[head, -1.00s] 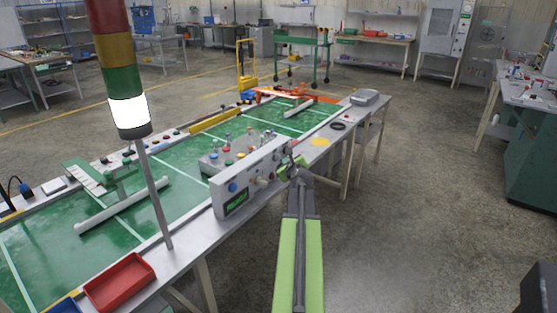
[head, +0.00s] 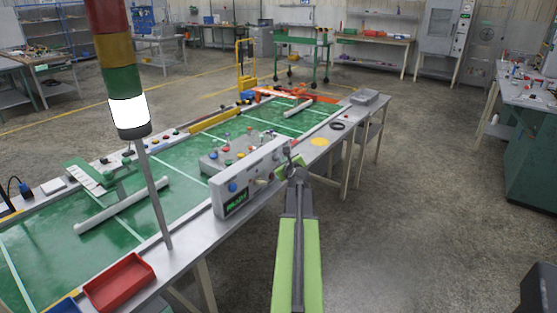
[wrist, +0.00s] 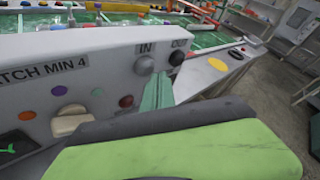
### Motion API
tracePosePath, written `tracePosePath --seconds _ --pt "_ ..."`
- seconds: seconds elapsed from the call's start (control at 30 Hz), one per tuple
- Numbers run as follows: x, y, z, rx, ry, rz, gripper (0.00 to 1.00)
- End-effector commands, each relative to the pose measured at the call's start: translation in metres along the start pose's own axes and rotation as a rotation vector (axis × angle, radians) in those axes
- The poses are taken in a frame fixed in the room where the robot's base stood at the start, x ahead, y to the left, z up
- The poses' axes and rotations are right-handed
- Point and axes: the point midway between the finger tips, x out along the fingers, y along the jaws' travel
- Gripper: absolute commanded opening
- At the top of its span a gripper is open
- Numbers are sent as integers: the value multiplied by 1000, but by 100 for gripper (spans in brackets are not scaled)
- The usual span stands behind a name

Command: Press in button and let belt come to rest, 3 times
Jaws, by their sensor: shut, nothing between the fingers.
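A grey control panel (head: 222,194) stands on the near edge of the green belt (head: 120,232). In the wrist view a grey round button (wrist: 145,65) sits under the label "IN", and a black one (wrist: 177,57) sits under a label that seems to read "OUT". My gripper (wrist: 157,90) is shut and empty, its teal fingers just below the grey button; I cannot tell whether they touch it. In the head view my gripper (head: 288,166) is at the panel's right end. The panel's display (head: 236,203) shows green marks too small to read.
A signal tower (head: 122,80) with its white section lit stands at the left. A red tray (head: 119,284) lies on the near table edge. A white knob (wrist: 70,121) juts from the panel. Open floor lies right of the table.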

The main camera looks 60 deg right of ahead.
Motion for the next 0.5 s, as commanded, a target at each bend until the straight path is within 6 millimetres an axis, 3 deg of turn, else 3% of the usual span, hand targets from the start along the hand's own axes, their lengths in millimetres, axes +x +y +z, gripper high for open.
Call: tracePosePath --seconds 0.5 --pt "4 4 3 -1 0 1 0"
